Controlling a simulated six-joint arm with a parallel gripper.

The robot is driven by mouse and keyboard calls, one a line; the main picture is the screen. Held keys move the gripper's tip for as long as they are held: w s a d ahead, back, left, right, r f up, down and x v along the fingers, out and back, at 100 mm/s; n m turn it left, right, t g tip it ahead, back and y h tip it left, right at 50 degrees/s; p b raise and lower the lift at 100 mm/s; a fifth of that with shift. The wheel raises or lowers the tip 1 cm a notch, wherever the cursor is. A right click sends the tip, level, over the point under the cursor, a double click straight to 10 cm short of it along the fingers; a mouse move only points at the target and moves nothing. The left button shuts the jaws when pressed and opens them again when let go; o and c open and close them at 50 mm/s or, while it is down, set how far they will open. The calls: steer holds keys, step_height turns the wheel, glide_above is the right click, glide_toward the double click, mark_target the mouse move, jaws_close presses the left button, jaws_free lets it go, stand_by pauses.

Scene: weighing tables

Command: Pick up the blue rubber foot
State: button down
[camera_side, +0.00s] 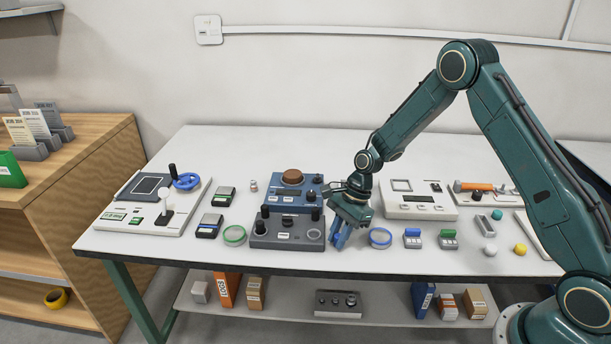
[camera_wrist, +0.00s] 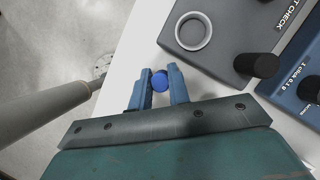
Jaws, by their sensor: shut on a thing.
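The blue rubber foot (camera_wrist: 159,80) is a small round blue piece. In the wrist view it sits between the two blue fingertips of my gripper (camera_wrist: 160,78), which are shut on it. In the side view my gripper (camera_side: 340,238) points down at the front of the white table, just right of the dark grey device. The foot cannot be made out there, hidden by or blending with the blue fingers. I cannot tell whether it touches the table.
The dark grey device (camera_side: 288,243) with black knobs stands close on the left, with a blue device (camera_side: 289,193) behind it. A blue ring (camera_side: 380,238) lies close on the right. White (camera_side: 489,250) and yellow (camera_side: 520,250) balls lie further right. The table's front edge is near.

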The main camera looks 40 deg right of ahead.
mark_target(338, 235)
step_height(338, 235, up, 20)
steer(key=shift+f, duration=0.2)
stand_by(0.4)
stand_by(0.5)
